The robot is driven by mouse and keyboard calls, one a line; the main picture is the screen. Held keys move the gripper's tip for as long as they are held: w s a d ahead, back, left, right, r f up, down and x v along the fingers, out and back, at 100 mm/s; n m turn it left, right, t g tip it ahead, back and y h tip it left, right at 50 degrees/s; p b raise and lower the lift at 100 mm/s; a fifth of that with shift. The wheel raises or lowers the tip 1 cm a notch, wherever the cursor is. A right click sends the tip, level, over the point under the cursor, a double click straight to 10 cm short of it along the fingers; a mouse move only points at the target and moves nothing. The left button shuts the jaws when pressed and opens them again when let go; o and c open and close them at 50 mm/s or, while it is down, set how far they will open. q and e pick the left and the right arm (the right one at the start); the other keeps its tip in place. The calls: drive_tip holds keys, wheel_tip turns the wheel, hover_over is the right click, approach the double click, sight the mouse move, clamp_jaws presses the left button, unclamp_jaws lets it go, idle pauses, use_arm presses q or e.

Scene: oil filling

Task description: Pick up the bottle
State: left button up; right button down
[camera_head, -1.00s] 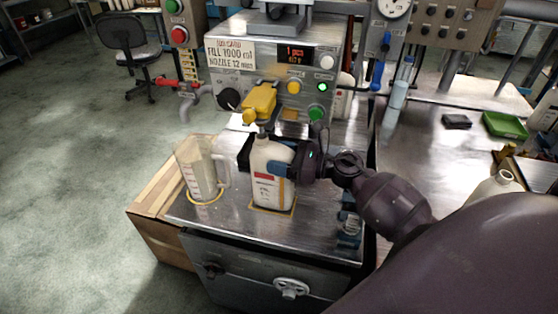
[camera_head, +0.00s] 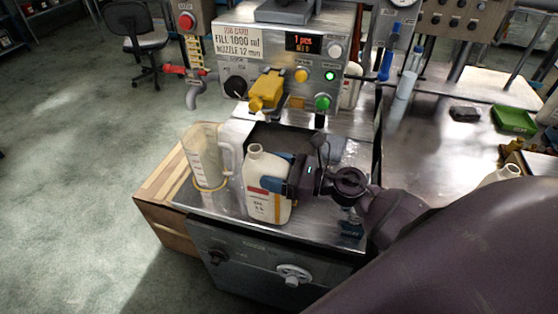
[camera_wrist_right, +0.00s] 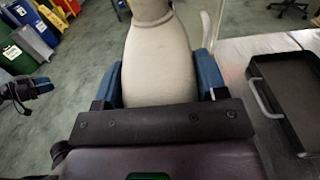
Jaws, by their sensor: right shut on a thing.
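The bottle (camera_head: 265,200) is white with a red and white label and an open neck. It is upright at the front of the metal filling bench, in front of the yellow nozzle (camera_head: 267,92) and clear of it. My right gripper (camera_head: 273,187) is shut on the bottle from the right, blue fingers on its body. In the right wrist view the bottle (camera_wrist_right: 158,60) stands between both blue fingers. Whether its base touches the bench top is hard to tell.
A clear measuring jug (camera_head: 207,160) stands just left of the bottle. A dark tray (camera_head: 285,138) lies behind it, also seen in the right wrist view (camera_wrist_right: 290,95). The filling machine (camera_head: 285,60) rises at the back. A green tray (camera_head: 514,119) is on the right table.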

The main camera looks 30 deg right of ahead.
drive_tip(key=s+a+p, duration=0.1)
drive_tip(key=s+a, duration=0.5)
drive_tip(key=a, duration=0.1)
idle(0.6)
drive_tip(key=shift+a+r, duration=0.1)
drive_tip(key=shift+r, duration=0.1)
idle(0.3)
